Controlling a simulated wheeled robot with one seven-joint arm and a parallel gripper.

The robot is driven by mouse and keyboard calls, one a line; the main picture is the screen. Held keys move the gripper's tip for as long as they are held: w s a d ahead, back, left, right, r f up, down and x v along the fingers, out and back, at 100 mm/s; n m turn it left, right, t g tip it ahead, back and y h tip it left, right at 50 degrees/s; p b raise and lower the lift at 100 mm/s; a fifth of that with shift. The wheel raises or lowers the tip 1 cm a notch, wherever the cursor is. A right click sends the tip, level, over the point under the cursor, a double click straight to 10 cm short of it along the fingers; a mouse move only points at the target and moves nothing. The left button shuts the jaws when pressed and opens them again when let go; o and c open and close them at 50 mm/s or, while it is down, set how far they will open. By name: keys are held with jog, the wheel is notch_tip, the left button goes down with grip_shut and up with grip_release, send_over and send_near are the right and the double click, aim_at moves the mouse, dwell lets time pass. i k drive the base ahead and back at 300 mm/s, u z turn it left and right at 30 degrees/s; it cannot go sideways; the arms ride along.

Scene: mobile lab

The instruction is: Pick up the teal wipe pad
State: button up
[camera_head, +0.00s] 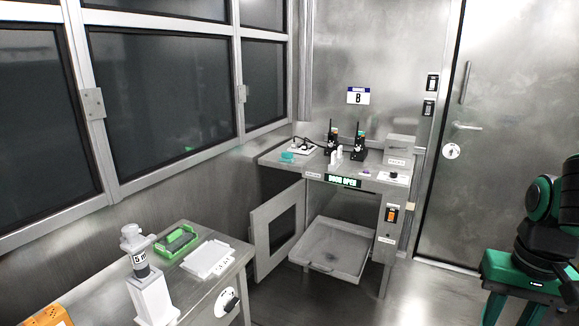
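A small teal item (288,157), which looks like the wipe pad, lies near the left end of the metal counter (272,160) at the back. It is too small here to make out its shape well. A green-and-black arm section (545,215), which seems to be mine, shows at the right edge, far from the counter. I cannot make out my gripper's fingers in this view.
The near-left bench (205,285) holds a green-rimmed tray (176,241) and a white microscope-like device (145,275). Floor at centre-right is clear.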

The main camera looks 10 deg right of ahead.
aim_at(287, 157)
jog(key=z, duration=1.5)
jog(key=i, duration=1.95)
jog(key=u, duration=2.2)
jog(key=i, duration=0.95)
jog(key=u, duration=0.05)
